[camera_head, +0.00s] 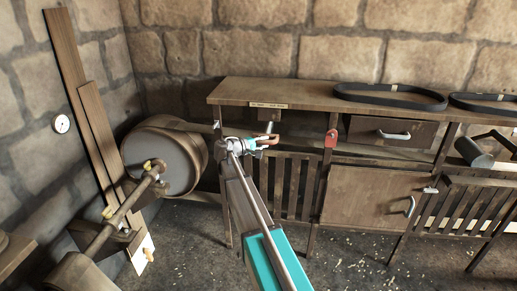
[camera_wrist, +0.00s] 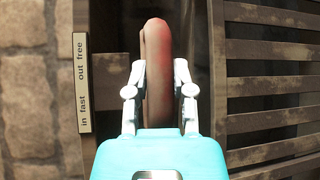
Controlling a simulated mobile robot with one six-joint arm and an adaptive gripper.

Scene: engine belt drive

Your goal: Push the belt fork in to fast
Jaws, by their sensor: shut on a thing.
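The belt fork's reddish loop handle (camera_wrist: 157,40) stands between my two white fingers in the wrist view. My gripper (camera_wrist: 160,78) is shut on this handle. In the head view my gripper (camera_head: 252,144) is under the front edge of the bench, and the handle's copper-red end (camera_head: 270,140) shows just right of it. A label plate (camera_wrist: 83,82) beside the handle reads "in fast" and "out free". The same plate (camera_head: 268,105) sits on the bench edge in the head view. The rest of the fork is mostly hidden.
The wooden bench (camera_head: 290,91) carries black belts (camera_head: 390,96) on its top. A large drum (camera_head: 165,160) on a shaft stands at the left. A red tag (camera_head: 331,138) hangs on a bench post to the right. Slatted panels lie below the bench top.

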